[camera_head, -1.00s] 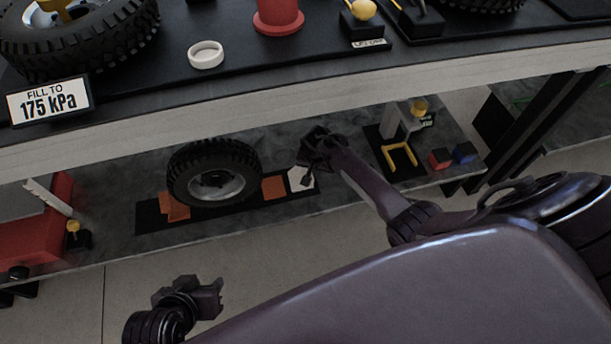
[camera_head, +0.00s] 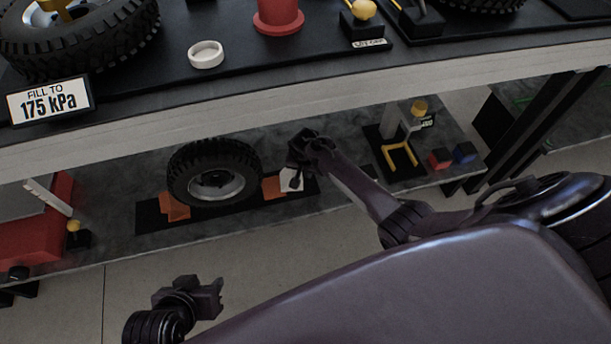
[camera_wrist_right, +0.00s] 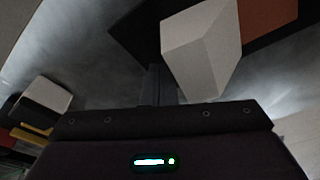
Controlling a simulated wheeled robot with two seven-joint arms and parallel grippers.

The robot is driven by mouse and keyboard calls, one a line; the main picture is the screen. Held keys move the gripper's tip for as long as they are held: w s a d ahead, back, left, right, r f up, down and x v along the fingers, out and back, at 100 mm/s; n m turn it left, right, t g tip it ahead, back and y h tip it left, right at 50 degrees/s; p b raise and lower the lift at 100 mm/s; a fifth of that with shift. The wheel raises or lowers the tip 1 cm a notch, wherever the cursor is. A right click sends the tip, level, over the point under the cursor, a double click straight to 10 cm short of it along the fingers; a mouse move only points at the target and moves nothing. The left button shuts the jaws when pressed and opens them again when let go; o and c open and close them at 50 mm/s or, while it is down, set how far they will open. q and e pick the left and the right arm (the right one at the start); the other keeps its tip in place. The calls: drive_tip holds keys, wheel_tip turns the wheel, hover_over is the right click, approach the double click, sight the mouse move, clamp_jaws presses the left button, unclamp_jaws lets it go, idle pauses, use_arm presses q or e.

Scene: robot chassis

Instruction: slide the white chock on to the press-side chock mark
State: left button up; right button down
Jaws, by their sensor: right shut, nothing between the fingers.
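The white chock (camera_head: 288,180) sits on the black strip (camera_head: 238,200) on the lower shelf, right of the wheel (camera_head: 214,174). My right gripper (camera_head: 296,176) is shut and empty, at the right side of the white chock. In the right wrist view, the white chock (camera_wrist_right: 201,48) is just beyond the dark fingers (camera_wrist_right: 158,85); contact is hard to tell. My left gripper (camera_head: 207,298) is low, away from the shelf.
A grey stand with a yellow fork (camera_head: 400,157) and red (camera_head: 440,158) and blue (camera_head: 464,152) blocks stand to the right. The upper bench edge (camera_head: 330,92) overhangs the shelf. A red case (camera_head: 35,225) is at left.

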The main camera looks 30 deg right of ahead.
sight(288, 177)
drive_tip(key=shift+w+a, duration=0.2)
drive_tip(key=shift+a, duration=0.45)
drive_tip(key=shift+w+a+b, duration=0.1)
drive_tip(key=shift+w+a, duration=0.1)
drive_tip(key=shift+a, duration=0.6)
drive_tip(key=shift+w+a+b, duration=0.15)
drive_tip(key=shift+a, duration=0.7)
drive_tip(key=shift+w+a+b, duration=0.1)
drive_tip(key=shift+w+a, duration=0.1)
drive_tip(key=shift+a, duration=0.6)
drive_tip(key=shift+s+d+p, duration=0.25)
drive_tip(key=shift+d+p, duration=0.3)
drive_tip(key=shift+d, duration=0.5)
wheel_tip(288, 177, up, 8)
drive_tip(key=p, duration=0.8)
drive_tip(key=shift+r+p, duration=0.1)
drive_tip(key=shift+p, duration=0.2)
